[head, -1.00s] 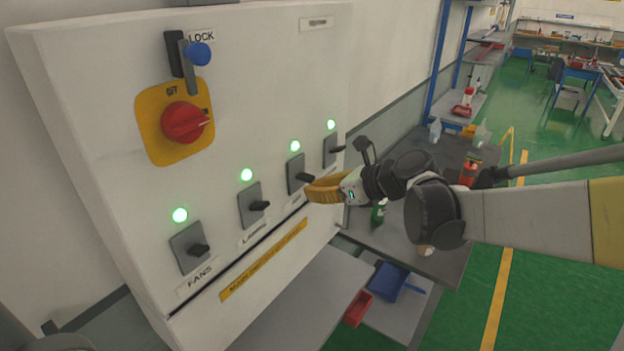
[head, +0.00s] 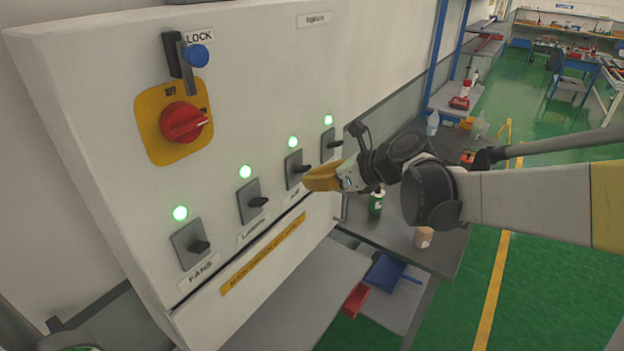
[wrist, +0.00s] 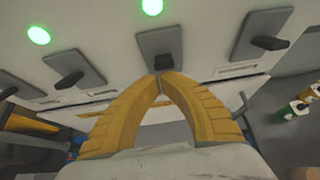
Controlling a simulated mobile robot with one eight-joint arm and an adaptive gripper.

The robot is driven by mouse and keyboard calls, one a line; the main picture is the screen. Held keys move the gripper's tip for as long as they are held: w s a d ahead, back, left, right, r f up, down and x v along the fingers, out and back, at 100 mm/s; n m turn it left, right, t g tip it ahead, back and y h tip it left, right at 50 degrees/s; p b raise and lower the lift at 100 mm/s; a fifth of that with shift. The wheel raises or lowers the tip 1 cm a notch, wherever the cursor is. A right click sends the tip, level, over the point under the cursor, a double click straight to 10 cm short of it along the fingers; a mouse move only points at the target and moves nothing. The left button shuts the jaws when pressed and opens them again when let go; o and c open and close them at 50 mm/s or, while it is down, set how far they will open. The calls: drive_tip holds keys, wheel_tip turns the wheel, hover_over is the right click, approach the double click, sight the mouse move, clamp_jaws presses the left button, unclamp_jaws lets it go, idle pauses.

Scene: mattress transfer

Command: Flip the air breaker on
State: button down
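A white panel (head: 100,110) carries a row of grey switches with black levers, each under a lit green lamp. The third switch from the left (head: 292,172), with a small label partly hidden by my gripper, appears to be the air breaker. My gripper (head: 308,180) has yellow fingers whose tips meet just below that lever in the head view. In the wrist view the fingertips (wrist: 160,75) are close to the lever; I cannot tell whether they touch it.
The fans switch (head: 190,244) and lamps switch (head: 252,202) are left of my gripper; another switch (head: 328,145) is right. A red rotary switch (head: 183,122) and blue lock knob (head: 196,56) sit above. A bench with a green bottle (head: 376,201) and cup (head: 424,237) stands behind.

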wheel_tip(320, 180, down, 4)
drive_tip(key=d+b, duration=0.1)
drive_tip(key=b, duration=0.3)
drive_tip(key=a+r+p+v, duration=0.1)
drive_tip(key=r+p+v, duration=0.1)
drive_tip(key=v, duration=0.9)
drive_tip(key=shift+w+a, duration=0.2)
drive_tip(key=shift+a, duration=0.05)
